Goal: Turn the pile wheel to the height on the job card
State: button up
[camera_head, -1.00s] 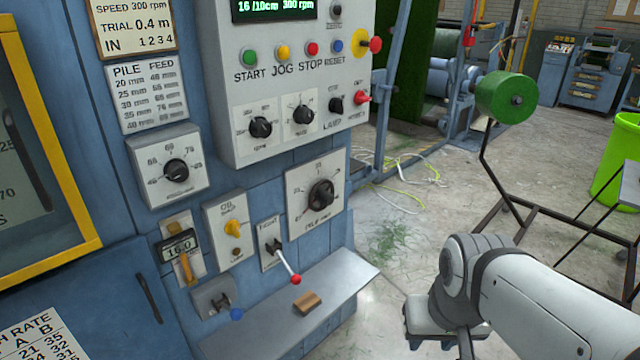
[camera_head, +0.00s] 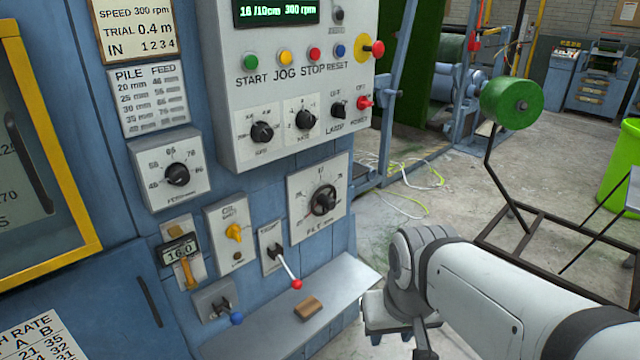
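The pile wheel (camera_head: 323,200) is a round dark knob on a square white scale plate, low on the right of the blue machine panel. Its scale figures and pointer are too blurred to read surely. The job card (camera_head: 135,28) in a wooden frame at the top left shows speed 300 rpm and trial 0.4 m; its top is cut off, and no pile height shows. My gripper (camera_head: 400,327) is at the lower middle, below and right of the wheel and apart from it. Its fingers are not clear.
A red-tipped lever (camera_head: 290,272) and a yellow knob (camera_head: 233,232) sit left of the wheel. A metal shelf (camera_head: 345,292) with a small brown block (camera_head: 308,307) juts out below. A gauge reads 16.0 (camera_head: 179,251). A green roll (camera_head: 512,103) stands on a frame at right.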

aim_at(329, 203)
jog(key=i, duration=0.9)
jog(key=u, duration=0.05)
